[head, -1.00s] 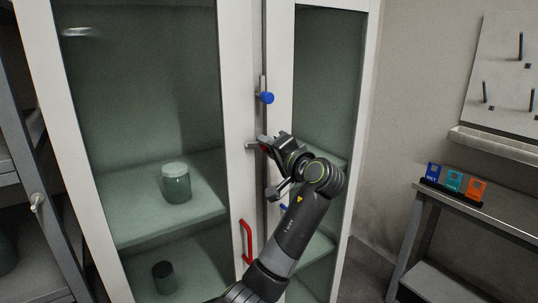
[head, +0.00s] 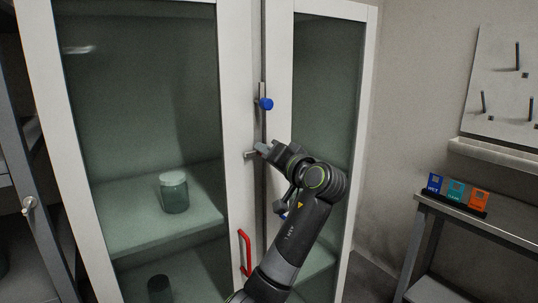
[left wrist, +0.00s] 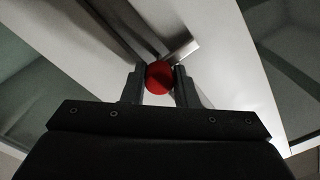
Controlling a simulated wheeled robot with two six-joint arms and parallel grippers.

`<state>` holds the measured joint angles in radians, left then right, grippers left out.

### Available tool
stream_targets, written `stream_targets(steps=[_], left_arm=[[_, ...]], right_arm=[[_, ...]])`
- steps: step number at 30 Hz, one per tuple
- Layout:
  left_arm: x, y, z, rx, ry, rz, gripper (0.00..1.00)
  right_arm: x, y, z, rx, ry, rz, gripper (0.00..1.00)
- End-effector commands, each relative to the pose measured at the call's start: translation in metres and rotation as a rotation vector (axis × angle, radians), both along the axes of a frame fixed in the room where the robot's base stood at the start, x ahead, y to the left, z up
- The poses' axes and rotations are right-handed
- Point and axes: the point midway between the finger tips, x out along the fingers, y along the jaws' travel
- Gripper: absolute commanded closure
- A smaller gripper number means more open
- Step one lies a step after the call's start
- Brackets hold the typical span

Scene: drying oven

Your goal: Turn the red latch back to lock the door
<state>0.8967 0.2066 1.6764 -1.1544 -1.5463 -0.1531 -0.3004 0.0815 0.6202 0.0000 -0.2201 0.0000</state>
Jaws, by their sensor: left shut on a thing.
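The red latch knob (left wrist: 160,77) sits between the two fingertips of my left gripper (left wrist: 160,85) in the left wrist view, and the fingers are shut on it. A metal latch bar (left wrist: 182,51) lies just beyond the knob. In the head view my left gripper (head: 265,150) is at the seam between the two doors and hides the red knob. The latch's metal end (head: 250,155) shows beside the fingertips. The glass doors, left (head: 238,110) and right (head: 280,60), stand side by side and look closed. My right gripper is not in view.
A blue knob (head: 266,104) is on a second latch above my gripper. A red handle (head: 244,250) is on the left door below. Jars, one of them pale (head: 173,193), stand behind the glass. A side table (head: 470,218) with coloured boxes is at the right.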

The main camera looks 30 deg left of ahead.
Motion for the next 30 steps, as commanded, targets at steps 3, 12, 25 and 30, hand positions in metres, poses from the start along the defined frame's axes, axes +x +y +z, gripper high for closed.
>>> stream_targets(steps=[3, 12, 25, 30], left_arm=[[0.000, 0.000, -0.009, -0.013, 0.012, 0.004, 0.97], [0.000, 0.000, -0.007, -0.010, 0.012, 0.004, 0.54], [-0.011, -0.029, -0.007, -0.011, 0.007, -0.002, 0.54], [-0.024, -0.061, -0.008, -0.013, 0.006, -0.002, 0.54]], right_arm=[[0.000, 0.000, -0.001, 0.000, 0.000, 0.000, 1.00], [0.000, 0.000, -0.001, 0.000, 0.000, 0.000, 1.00], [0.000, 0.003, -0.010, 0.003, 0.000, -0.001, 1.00], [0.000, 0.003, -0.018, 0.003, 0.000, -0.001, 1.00]])
